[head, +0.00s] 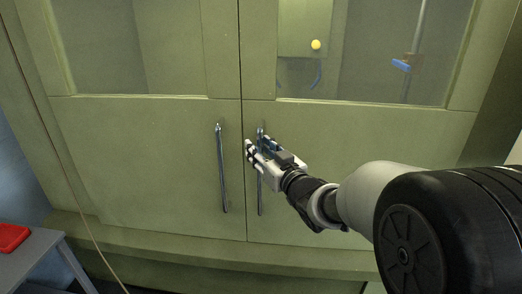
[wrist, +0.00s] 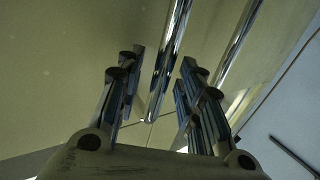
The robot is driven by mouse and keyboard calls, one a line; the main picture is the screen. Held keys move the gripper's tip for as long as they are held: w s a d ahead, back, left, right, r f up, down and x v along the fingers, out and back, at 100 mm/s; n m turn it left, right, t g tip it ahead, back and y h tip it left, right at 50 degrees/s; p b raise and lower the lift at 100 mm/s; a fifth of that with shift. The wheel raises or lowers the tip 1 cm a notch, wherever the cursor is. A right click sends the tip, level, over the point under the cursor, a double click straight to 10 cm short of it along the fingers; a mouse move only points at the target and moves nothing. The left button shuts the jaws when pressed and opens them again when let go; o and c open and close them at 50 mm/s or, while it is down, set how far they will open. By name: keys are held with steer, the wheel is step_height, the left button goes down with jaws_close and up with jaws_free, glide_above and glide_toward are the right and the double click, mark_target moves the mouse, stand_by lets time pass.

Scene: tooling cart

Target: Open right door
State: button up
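The right door (head: 350,190) is a greenish cabinet door with a glazed upper part, and it looks closed against the left door (head: 140,160). Its upright metal bar handle (head: 261,197) stands near the centre seam, with its upper part partly hidden by my gripper. My gripper (head: 256,150) reaches in from the right at this handle. In the wrist view, my gripper (wrist: 160,95) is open, with a shiny bar (wrist: 167,65) between its two fingers and visible gaps on both sides. I cannot tell how deep the bar sits between them.
The left door's handle (head: 222,170) stands close by, left of the seam; a second bar (wrist: 236,45) shows right of the fingers in the wrist view. A grey table (head: 35,262) with a red object (head: 12,237) stands at lower left. A ledge (head: 200,245) runs below the doors.

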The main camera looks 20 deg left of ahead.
steer(key=shift+w+a, duration=0.25)
steer(key=shift+c, duration=0.4)
jaws_close()
